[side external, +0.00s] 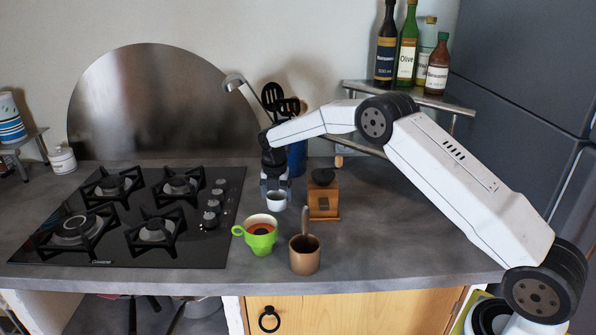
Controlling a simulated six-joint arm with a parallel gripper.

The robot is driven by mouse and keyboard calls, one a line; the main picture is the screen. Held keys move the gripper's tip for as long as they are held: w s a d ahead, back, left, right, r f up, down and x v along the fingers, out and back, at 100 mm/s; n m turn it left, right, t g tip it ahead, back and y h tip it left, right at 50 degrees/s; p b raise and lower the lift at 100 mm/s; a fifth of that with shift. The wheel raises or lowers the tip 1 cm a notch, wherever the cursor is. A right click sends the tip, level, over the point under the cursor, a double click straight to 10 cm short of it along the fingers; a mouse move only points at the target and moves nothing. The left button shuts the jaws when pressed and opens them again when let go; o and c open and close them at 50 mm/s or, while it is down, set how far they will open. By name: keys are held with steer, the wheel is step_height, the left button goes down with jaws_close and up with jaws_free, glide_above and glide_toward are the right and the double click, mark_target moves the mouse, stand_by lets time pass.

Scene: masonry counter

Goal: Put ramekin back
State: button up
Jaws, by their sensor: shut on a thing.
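A small white ramekin (276,202) is near the middle of the grey counter, just right of the cooktop. My gripper (275,191) points down from above and is shut on the ramekin. The fingertips are small in the side external view and partly merge with the ramekin's rim. I cannot tell whether the ramekin's base touches the counter or hangs slightly above it.
A green cup (261,238) and a brown pot with a spoon (305,256) stand in front. A wooden grinder (323,196) is close on the right, a blue utensil holder (297,159) behind. The black cooktop (130,250) lies left. Bottles stand on a raised shelf (440,101). Free counter lies right (400,235).

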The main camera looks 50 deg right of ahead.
mark_target(277, 202)
steer(key=shift+w+f, duration=0.1)
steer(key=shift+f, duration=1.45)
steer(key=shift+f, duration=0.2)
steer(key=o, duration=1.2)
steer(key=shift+r, duration=0.15)
steer(key=r, duration=0.8)
steer(key=s+a+r, duration=0.1)
steer(key=r, duration=0.3)
